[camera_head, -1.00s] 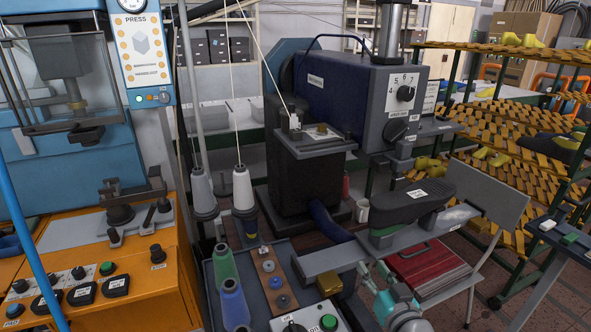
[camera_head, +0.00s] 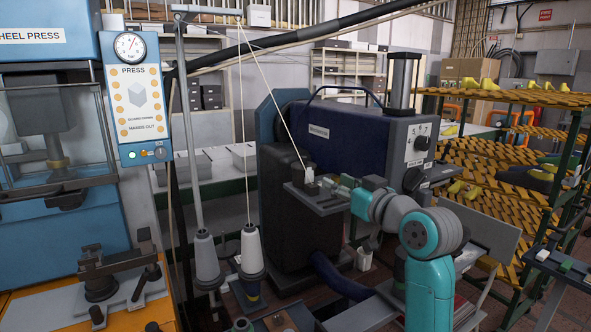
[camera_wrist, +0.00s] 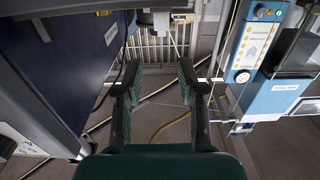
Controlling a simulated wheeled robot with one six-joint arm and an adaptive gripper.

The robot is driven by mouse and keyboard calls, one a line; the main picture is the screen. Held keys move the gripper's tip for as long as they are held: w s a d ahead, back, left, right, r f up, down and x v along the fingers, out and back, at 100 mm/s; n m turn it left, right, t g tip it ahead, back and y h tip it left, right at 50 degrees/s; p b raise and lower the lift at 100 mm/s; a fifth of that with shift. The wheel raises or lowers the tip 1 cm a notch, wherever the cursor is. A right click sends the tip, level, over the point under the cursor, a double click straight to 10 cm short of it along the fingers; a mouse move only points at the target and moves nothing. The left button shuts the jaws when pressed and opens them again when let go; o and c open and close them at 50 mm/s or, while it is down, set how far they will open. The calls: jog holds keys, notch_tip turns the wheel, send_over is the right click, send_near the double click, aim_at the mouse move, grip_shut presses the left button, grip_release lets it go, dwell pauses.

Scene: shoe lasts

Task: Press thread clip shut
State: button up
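The small white thread clip (camera_head: 308,173) stands on the dark bracket plate (camera_head: 318,204) at the front of the navy machine, with a cream thread running down to it. My gripper (camera_head: 335,184) is just right of the clip, over the plate; whether it touches anything there is unclear. In the wrist view my gripper (camera_wrist: 157,82) has its two dark fingers spread apart with nothing between them. I cannot make out the clip in the wrist view.
The navy machine (camera_head: 340,125) stands close behind my gripper. A blue press with a control panel (camera_head: 138,100) is at the left, and a rack of yellow lasts (camera_head: 490,140) is at the right.

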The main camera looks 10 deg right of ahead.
aim_at(310, 169)
jog(key=x, duration=1)
jog(key=shift+w+a, duration=0.2)
jog(key=shift+w, duration=0.1)
grip_shut()
